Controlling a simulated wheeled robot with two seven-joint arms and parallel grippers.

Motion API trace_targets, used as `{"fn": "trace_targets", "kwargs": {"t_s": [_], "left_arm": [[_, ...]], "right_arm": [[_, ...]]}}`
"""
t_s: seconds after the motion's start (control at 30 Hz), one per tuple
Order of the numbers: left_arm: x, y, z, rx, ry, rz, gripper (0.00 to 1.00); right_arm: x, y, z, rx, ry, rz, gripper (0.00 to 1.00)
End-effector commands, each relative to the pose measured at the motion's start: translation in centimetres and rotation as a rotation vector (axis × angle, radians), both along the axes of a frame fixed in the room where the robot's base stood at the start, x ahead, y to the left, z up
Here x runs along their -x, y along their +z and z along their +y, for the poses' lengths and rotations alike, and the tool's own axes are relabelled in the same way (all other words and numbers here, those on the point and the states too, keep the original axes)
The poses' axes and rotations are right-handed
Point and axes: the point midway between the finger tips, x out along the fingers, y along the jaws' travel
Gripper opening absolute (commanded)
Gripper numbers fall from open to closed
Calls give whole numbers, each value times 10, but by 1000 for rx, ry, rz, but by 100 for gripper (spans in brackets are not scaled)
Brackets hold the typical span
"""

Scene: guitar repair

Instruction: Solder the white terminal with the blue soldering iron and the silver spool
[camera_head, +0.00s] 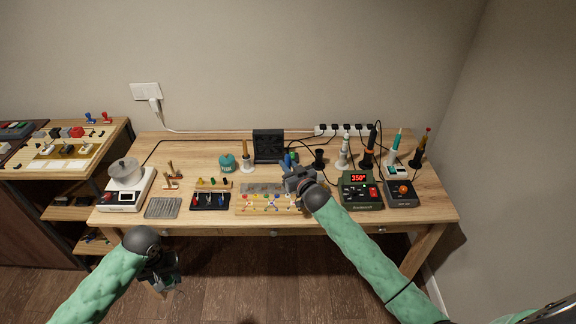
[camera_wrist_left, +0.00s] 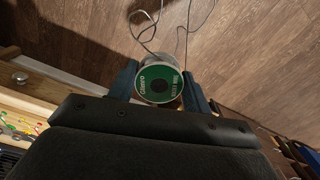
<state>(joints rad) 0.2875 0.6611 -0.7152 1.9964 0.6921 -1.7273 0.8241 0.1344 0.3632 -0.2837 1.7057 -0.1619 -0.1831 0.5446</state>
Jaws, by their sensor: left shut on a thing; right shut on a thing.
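My left gripper (camera_head: 166,276) is in front of the table's left part, off the table. In the left wrist view its fingers are shut on a spool (camera_wrist_left: 160,84) with a green label, and thin silver wire trails from it. My right gripper (camera_head: 291,181) is over the table, at the right end of the terminal board (camera_head: 243,210). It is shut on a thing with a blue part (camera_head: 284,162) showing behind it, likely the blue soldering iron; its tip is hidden. The board carries small coloured terminals, too small to single out the white one.
A black fan-like box (camera_head: 268,145) stands behind the right gripper. A station reading 350 (camera_head: 360,190), another station (camera_head: 399,193) and several irons in stands are at the right. A scale with a pot (camera_head: 125,185) and a grey ribbed tray (camera_head: 163,208) are at the left.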

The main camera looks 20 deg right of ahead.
Motion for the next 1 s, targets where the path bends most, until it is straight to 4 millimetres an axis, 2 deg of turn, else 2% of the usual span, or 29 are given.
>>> {"fn": "trace_targets", "kwargs": {"t_s": [0.37,1.0], "left_arm": [[0,3,0,0,0,0,24],[0,33,0,0,0,0,24]], "right_arm": [[0,4,0,0,0,0,0],[0,45,0,1,0,0,0]]}}
